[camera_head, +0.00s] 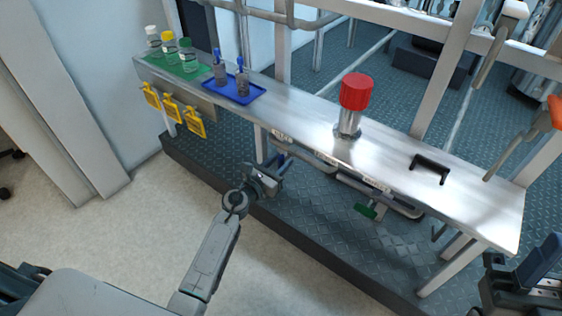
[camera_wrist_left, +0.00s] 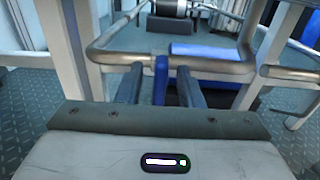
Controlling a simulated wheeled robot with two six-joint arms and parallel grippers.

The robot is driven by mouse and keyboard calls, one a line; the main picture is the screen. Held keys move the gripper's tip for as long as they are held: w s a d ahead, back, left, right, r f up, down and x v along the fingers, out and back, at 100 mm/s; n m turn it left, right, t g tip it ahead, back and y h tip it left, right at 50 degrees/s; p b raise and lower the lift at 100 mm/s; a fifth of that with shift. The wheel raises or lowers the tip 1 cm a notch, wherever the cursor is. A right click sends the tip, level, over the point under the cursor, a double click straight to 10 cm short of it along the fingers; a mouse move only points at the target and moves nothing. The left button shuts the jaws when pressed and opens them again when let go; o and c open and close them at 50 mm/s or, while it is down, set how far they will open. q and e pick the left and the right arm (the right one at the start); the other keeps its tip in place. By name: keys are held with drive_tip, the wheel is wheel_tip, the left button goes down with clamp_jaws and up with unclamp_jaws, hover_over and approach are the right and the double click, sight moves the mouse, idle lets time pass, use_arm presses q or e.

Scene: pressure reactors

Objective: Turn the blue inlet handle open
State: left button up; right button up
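In the head view my left gripper (camera_head: 273,171) is below the front edge of the steel bench, and the handle is mostly hidden there. My right gripper (camera_head: 538,264) is at the lower right edge, away from the handle; its finger opening is unclear.
The steel bench (camera_head: 300,125) carries a red-capped cylinder (camera_head: 355,92), a black bracket (camera_head: 430,167), a blue tray (camera_head: 244,96) and bottles. Pipes (camera_head: 345,172) and a green handle (camera_head: 367,211) are under its front edge. The pale floor (camera_head: 130,225) in front is clear.

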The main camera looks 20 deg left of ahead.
use_arm(q)
drive_tip(key=shift+w+d, duration=0.15)
drive_tip(key=shift+w, duration=0.2)
clamp_jaws()
